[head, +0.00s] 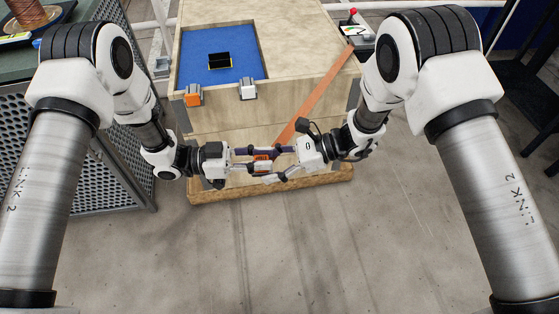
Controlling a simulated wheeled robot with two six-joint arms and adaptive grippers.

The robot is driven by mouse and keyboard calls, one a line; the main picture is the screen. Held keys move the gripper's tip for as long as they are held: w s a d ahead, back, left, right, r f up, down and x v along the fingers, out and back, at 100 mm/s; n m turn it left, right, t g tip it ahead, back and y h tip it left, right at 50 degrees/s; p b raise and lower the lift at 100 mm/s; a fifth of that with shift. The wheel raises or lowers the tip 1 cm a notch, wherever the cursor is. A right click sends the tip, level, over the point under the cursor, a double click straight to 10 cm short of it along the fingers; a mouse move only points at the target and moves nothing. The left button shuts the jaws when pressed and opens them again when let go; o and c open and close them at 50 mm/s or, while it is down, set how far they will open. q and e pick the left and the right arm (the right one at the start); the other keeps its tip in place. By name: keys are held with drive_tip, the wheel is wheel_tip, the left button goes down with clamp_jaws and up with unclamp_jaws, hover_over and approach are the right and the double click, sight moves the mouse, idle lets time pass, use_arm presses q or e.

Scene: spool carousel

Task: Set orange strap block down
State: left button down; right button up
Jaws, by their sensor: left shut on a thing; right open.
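A small orange block (262,159), which looks like the orange strap block, is between my two grippers in front of the wooden crate. My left gripper (251,160) is shut on it from the left. My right gripper (279,161) is open and faces it from the right, its fingers close to the block. An orange-brown strap (317,98) runs down the crate from its top right edge to behind my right gripper. The fingers partly hide the block, and I cannot tell whether the strap joins it.
The wooden crate (300,42) has a blue panel (198,72) with a dark square opening (220,61). An orange-and-white block (193,95) and a grey-white block (248,88) sit at its front edge. A perforated cabinet (112,165) stands left. The front floor is clear.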

clamp_jaws()
use_arm(q)
drive_tip(key=c, duration=0.9)
unclamp_jaws()
drive_tip(key=shift+o, duration=0.2)
drive_tip(key=shift+a, duration=0.1)
